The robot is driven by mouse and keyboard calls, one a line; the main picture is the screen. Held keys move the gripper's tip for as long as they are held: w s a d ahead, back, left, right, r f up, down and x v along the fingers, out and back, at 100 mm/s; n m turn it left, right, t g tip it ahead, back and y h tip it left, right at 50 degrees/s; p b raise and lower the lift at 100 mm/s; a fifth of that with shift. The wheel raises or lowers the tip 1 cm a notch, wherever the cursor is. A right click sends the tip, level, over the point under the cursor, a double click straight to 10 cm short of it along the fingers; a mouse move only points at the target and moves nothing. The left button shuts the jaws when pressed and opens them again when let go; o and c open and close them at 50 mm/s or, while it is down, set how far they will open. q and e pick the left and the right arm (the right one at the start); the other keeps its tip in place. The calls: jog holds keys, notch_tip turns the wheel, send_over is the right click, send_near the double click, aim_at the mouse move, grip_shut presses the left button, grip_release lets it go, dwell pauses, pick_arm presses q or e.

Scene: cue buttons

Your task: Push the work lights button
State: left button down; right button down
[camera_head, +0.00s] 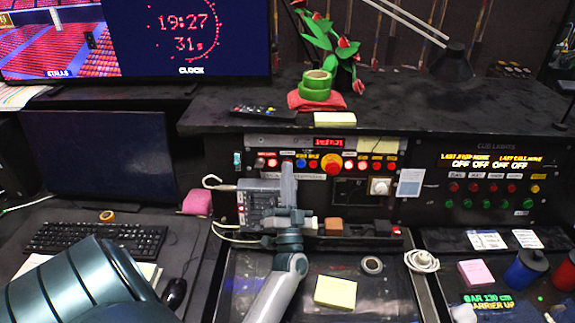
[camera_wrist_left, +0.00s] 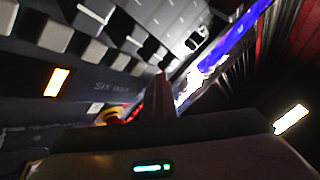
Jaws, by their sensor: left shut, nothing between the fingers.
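A black control panel (camera_head: 350,190) at the back of the desk carries a row of small lit buttons (camera_head: 376,164) and a large red mushroom button (camera_head: 331,164). The labels are too small to read, so I cannot tell which is the work lights button. My left gripper (camera_head: 288,168) is shut and empty, pointing up in front of the left part of this row and hiding part of it. I cannot tell whether it touches the panel. In the left wrist view its dark fingers (camera_wrist_left: 156,100) are together near grey keys (camera_wrist_left: 54,35). My right gripper is not in view.
A grey box with cables (camera_head: 256,205) stands just left of the gripper. A cue lights panel (camera_head: 490,185) is at right, and a keyboard (camera_head: 95,239) at left.

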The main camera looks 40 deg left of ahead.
pick_arm(q)
jog(key=shift+r, duration=0.15)
jog(key=shift+s, duration=0.1)
dwell(0.3)
jog(key=shift+s+d+p, duration=0.35)
jog(key=shift+s+p, duration=0.05)
jog(key=shift+p, duration=0.2)
jog(key=s+d, duration=0.1)
jog(key=s+d+p, duration=0.2)
jog(key=shift+s+d+r, duration=0.1)
jog(key=shift+s+r, duration=0.2)
jog(key=shift+s, duration=0.1)
dwell(0.3)
